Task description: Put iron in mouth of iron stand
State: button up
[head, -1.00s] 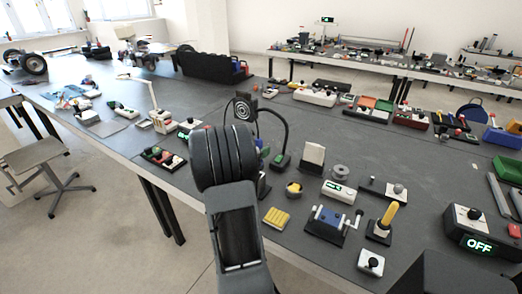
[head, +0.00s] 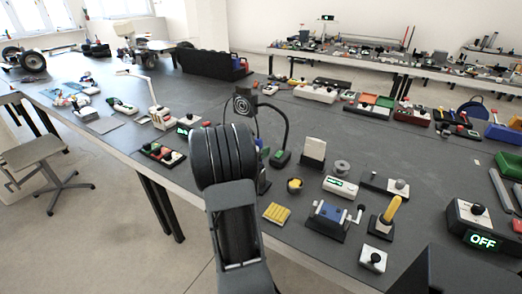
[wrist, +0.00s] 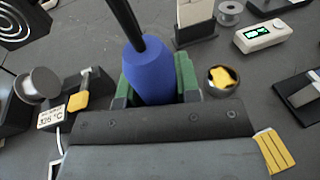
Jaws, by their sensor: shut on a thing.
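In the wrist view, my gripper (wrist: 155,80) has green fingers shut on the blue handle of the iron (wrist: 150,72). The iron's black cable rises from the handle toward the top of the picture; its tip is hidden below the handle and gripper body. A dark unit (wrist: 52,103) with a "325 °C" display stands left of the gripper, with a grey round part and a yellow piece beside it. I cannot tell whether it includes the iron stand's mouth. In the head view, my arm hides the gripper and iron.
A dark cup with yellow filling (wrist: 223,82) stands close right of the gripper. A yellow pad (head: 277,213), a blue vise (head: 328,215) and a white display device (head: 340,187) stand nearby. The spiral-fronted disc (head: 242,105) stands behind. The bench is crowded, with small gaps.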

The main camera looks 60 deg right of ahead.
jog(key=shift+f+b, duration=0.55)
jog(key=shift+f, duration=0.15)
jog(key=o, duration=1)
jog(key=v, duration=1.3)
jog(key=shift+a, duration=0.4)
jog(key=shift+w, duration=0.1)
notch_tip(320, 180, up, 10)
jog(key=p, duration=0.8)
jog(key=shift+p, duration=0.4)
